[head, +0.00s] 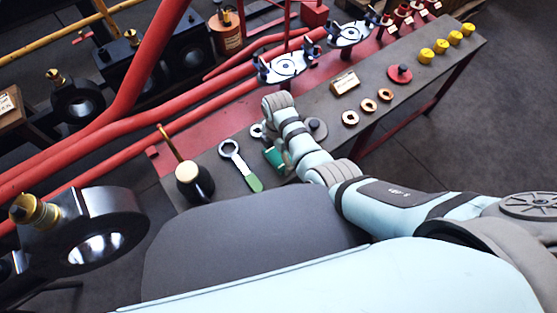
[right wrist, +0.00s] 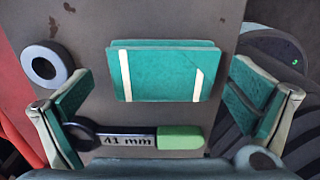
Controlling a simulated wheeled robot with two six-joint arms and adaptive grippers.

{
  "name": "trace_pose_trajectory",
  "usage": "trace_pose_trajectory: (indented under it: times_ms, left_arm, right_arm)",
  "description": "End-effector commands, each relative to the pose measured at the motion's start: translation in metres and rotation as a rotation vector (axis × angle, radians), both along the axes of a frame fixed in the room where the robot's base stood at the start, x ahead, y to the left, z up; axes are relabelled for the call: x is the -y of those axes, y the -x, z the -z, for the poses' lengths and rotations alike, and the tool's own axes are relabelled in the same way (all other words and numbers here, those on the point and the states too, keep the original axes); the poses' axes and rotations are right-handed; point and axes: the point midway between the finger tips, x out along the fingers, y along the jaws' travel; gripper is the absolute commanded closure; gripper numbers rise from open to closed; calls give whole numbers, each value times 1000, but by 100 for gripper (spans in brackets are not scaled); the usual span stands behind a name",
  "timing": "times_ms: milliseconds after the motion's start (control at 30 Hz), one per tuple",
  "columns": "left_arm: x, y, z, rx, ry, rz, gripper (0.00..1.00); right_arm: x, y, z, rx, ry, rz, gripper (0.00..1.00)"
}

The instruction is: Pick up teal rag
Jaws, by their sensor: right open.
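The teal rag (right wrist: 153,76) is a folded, flat rectangle with cream stripes, lying on the grey bench top in the right wrist view. In the head view a small part of the rag (head: 272,158) shows beside my right arm, which hides the rest. My right gripper (right wrist: 162,98) is open above the rag, with one teal-padded finger off each side of it and clear space between. In the head view the right gripper (head: 286,158) is mostly covered by its own wrist. My left gripper is not in view.
A 41 mm ring wrench (right wrist: 140,139) with a green handle lies close beside the rag. A black oil can (head: 194,182) stands left of the wrench. Copper rings (head: 368,105) and yellow caps (head: 441,46) lie farther along the bench (head: 335,115).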

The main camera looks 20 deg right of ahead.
Motion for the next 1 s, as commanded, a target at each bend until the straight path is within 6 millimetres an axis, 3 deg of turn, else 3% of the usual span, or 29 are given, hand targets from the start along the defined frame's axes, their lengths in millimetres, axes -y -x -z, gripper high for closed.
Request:
trace_pose_trajectory:
  times_ms: [33, 267, 600, 833, 1000]
  left_arm:
    - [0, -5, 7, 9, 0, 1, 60]
    - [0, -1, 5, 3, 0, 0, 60]
    - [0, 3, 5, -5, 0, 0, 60]
    - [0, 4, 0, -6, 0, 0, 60]
    - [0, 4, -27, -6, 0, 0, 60]
  right_arm:
    - [0, 0, 9, 0, 0, 0, 0]
    - [0, 0, 8, 1, 0, 0, 2]
    - [0, 0, 8, 0, 0, 0, 53]
    - [0, 0, 2, 1, 0, 0, 54]
    - [-1, 0, -40, 2, -1, 1, 54]
